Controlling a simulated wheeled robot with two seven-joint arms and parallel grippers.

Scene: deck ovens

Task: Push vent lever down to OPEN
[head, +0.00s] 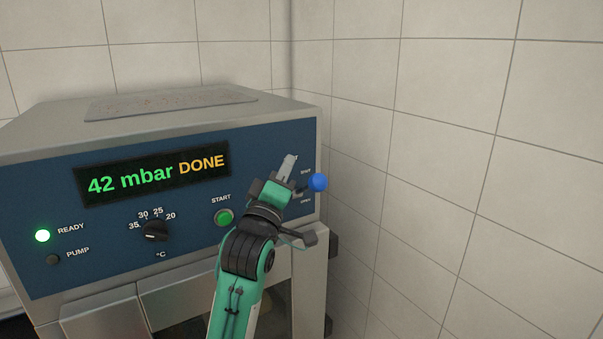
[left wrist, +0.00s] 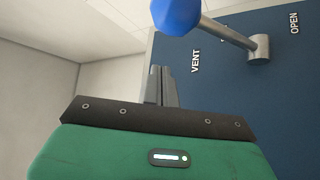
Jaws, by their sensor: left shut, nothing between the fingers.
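The vent lever has a blue ball knob (head: 318,182) at the right end of the oven's blue front panel. In the left wrist view the knob (left wrist: 177,14) is at the top edge, on a grey rod running to a pivot (left wrist: 259,48) between the words VENT and OPEN. My left gripper (head: 290,160) is shut and empty, its fingers just left of the knob in the head view. The closed fingers (left wrist: 159,80) also show in the left wrist view, apart from the knob. My gripper partly hides the rod in the head view. My right gripper is not in view.
The display (head: 153,174) reads "42 mbar DONE". A green START button (head: 224,217) and a temperature knob (head: 155,230) are left of my arm. A tiled wall (head: 450,170) stands close to the right.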

